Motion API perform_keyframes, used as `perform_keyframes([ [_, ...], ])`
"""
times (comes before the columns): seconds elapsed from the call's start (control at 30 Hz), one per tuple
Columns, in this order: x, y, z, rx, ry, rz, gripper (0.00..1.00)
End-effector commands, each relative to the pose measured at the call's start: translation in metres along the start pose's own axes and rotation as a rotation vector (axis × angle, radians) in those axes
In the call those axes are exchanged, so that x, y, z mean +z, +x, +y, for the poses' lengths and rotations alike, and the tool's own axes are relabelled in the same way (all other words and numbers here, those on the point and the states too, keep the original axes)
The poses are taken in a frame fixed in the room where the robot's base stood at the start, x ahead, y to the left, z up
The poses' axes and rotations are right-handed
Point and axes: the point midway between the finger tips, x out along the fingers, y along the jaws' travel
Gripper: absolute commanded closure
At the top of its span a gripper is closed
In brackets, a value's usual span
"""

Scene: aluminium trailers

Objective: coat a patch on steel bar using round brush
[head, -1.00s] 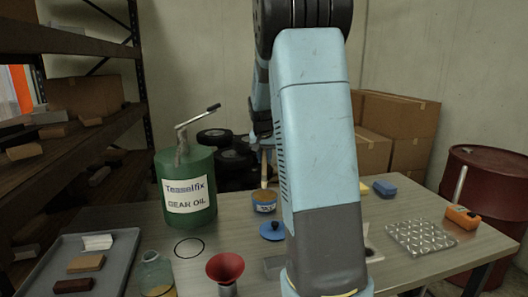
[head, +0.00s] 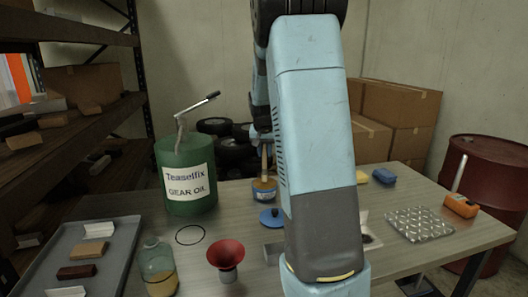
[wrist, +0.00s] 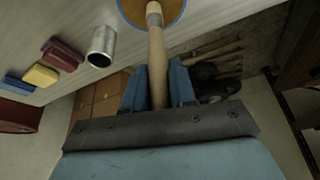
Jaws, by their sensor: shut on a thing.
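My gripper (wrist: 159,87) is shut on the wooden handle of the round brush (wrist: 156,60). In the head view, the brush handle (head: 264,162) stands roughly upright, its lower end at the blue-labelled tin (head: 264,191). The bristles are hidden; they appear to be inside the tin. The wrist view shows the tin's blue rim and brown contents (wrist: 133,12) at the top edge. A grey metal piece (head: 272,250), possibly the steel bar, shows beside my arm, which hides the rest. No coated patch can be made out.
A blue lid (head: 271,217), red funnel (head: 226,255), glass jar (head: 158,270) and black ring (head: 190,235) are nearby. A green oil drum (head: 186,177) stands left. A bubbled sheet (head: 418,224) lies right.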

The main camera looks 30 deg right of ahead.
Motion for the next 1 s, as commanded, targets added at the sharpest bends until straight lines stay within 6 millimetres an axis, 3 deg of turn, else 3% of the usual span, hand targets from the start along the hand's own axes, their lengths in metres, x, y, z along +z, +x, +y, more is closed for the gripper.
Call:
perform_keyframes([
  [1.0,0.0027,0.0077,0.0012,0.001,0.001,-0.001,1.0],
])
